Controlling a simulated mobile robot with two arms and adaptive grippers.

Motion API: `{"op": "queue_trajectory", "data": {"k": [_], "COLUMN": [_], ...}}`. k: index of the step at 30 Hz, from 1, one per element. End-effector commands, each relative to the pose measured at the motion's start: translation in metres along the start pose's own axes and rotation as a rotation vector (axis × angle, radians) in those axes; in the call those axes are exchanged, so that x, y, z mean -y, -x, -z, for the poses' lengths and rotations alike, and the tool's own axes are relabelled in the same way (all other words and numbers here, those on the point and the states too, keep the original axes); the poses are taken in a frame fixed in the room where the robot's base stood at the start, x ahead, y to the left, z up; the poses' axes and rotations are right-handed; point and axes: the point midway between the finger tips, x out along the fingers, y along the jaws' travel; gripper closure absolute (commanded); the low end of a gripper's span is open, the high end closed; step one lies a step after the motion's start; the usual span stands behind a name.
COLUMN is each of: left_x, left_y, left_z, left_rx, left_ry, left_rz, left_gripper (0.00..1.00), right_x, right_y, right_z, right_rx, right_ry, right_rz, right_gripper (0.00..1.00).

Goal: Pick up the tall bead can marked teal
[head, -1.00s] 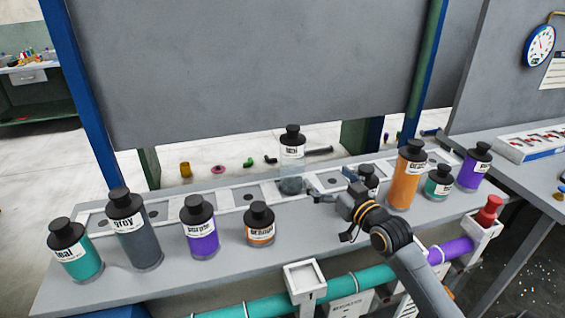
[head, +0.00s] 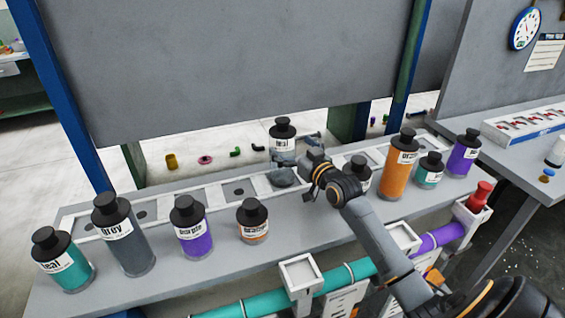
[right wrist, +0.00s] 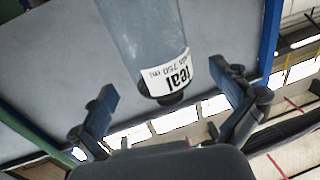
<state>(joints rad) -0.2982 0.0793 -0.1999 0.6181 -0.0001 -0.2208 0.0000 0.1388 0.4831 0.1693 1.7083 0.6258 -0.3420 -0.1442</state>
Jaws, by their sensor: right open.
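The tall can marked teal (head: 283,144) stands upright at the back of the bench, in the slotted strip. It has a black cap, a white label and a clear body with greyish contents low down. In the right wrist view the can (right wrist: 143,40) shows upside down, its label reading teal. My right gripper (head: 294,153) is open at the can's middle, one finger crossing in front of its body. In the right wrist view the open fingers (right wrist: 168,108) lie either side of the can, with gaps showing. My left gripper is out of view.
A shorter teal can (head: 63,260), a grey can (head: 124,238), a purple can (head: 195,230) and a small orange can (head: 253,222) stand to the left. A tall orange can (head: 399,168) and several others stand right. A grey panel (head: 250,70) hangs behind.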

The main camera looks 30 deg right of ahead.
Motion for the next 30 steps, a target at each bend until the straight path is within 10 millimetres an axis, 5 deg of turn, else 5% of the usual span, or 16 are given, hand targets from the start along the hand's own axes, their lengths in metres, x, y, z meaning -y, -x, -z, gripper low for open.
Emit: {"op": "queue_trajectory", "data": {"k": [9, 20, 30], "left_x": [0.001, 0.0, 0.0], "left_y": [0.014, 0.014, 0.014], "left_z": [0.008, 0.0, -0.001], "left_rx": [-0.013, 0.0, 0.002], "left_ry": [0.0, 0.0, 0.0], "left_rz": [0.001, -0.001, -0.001], "left_gripper": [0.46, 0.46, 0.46], "right_x": [-0.001, -0.001, -0.001], "right_y": [-0.04, -0.048, -0.048], "right_z": [0.005, 0.004, 0.004], "right_rx": [0.0, 0.0, 0.0], "right_ry": [-0.003, 0.0, 0.0], "right_rz": [0.0, 0.0, 0.0], "right_gripper": [0.0, 0.0, 0.69]}}
